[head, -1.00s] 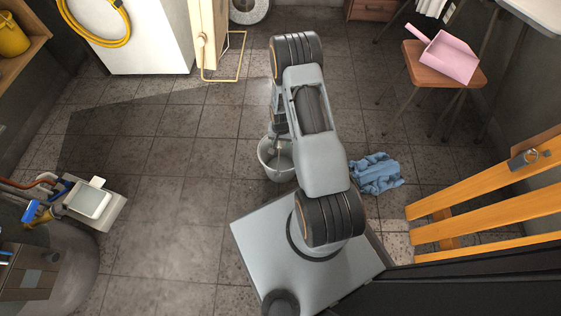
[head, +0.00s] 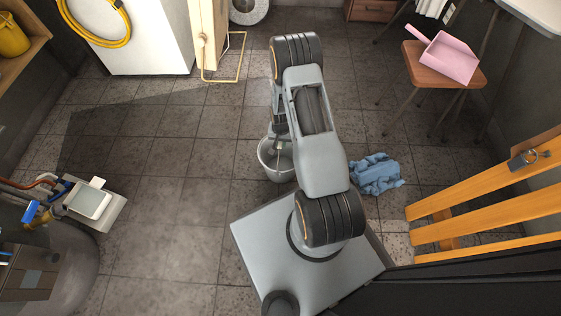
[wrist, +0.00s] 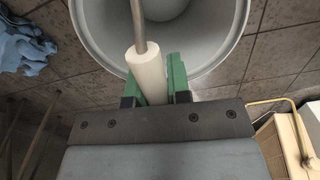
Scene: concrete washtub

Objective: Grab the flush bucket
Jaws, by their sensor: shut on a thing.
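The flush bucket (head: 268,168) is a pale grey round bucket on the tiled floor, just beyond my base, partly hidden by my arm. In the wrist view the bucket (wrist: 235,30) shows from above, with its rim and hollow inside visible. Its metal bail carries a white cylindrical grip (wrist: 148,72). My gripper (wrist: 153,82) has green fingers on both sides of this white grip and is shut on it. In the head view my gripper is mostly hidden by my arm at the bucket. I cannot tell whether the bucket touches the floor.
A crumpled blue cloth (head: 374,174) lies right of the bucket. A wooden stool (head: 440,66) holds a pink dustpan (head: 452,57). Yellow slats (head: 480,205) stand at the right. A white appliance (head: 145,45) stands at the back left. The floor left of the bucket is clear.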

